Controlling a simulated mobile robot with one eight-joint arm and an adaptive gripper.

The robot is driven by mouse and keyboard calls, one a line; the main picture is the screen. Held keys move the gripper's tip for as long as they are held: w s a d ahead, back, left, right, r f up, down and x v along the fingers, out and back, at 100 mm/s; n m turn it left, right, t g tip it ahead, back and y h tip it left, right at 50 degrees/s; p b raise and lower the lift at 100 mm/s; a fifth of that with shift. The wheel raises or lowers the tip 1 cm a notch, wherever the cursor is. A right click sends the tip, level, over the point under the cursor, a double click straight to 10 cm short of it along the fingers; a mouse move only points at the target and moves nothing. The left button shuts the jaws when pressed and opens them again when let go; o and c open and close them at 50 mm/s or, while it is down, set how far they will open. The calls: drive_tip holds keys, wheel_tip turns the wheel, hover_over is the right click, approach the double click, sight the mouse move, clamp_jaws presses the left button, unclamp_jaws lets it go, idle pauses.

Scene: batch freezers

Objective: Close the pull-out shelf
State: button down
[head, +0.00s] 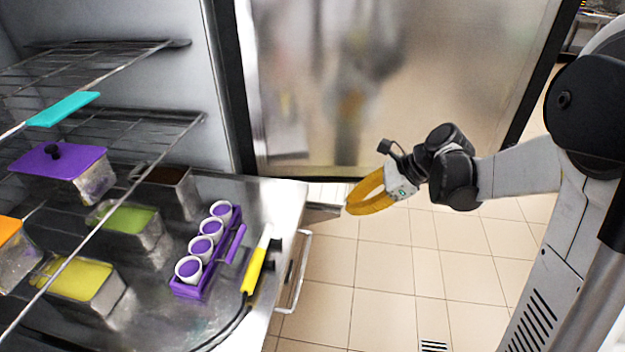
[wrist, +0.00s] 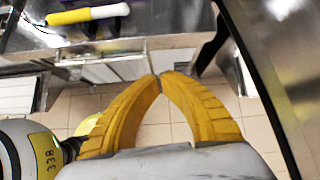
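The pull-out shelf (head: 273,200) is a steel surface at the lower left of the head view, drawn out past the upper racks. A bar handle (head: 301,272) is on its front edge. In the wrist view the shelf's front edge (wrist: 105,48) runs across the upper part. My gripper (head: 352,208) has yellow fingers and is to the right of the shelf, apart from the handle in the head view. In the wrist view its fingertips (wrist: 161,78) meet with nothing seen between them.
On the shelf stand a purple rack (head: 192,287) of white cups, a yellow-and-white tool (head: 255,268) and food pans (head: 125,232). Wire racks (head: 120,128) are above. A steel door (head: 390,90) stands behind my gripper. Tiled floor (head: 390,290) is clear before the shelf.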

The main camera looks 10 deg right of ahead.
sight(203, 200)
drive_tip(key=w+a+f+m+b, duration=0.1)
drive_tip(key=w+a+f+b, duration=0.3)
drive_tip(key=a+f, duration=0.3)
drive_tip(key=shift+w+a+f+y+b, duration=0.35)
drive_tip(key=shift+w+a, duration=0.15)
drive_tip(key=shift+a, duration=0.7)
drive_tip(key=w+a, duration=0.3)
drive_tip(key=a, duration=0.6)
drive_tip(key=w+a, duration=0.4)
drive_tip(key=a, duration=0.6)
drive_tip(key=w+a+p, duration=0.1)
drive_tip(key=w+a, duration=0.2)
drive_tip(key=a, duration=0.7)
drive_tip(key=shift+w, duration=0.4)
drive_tip(key=shift+d, duration=0.15)
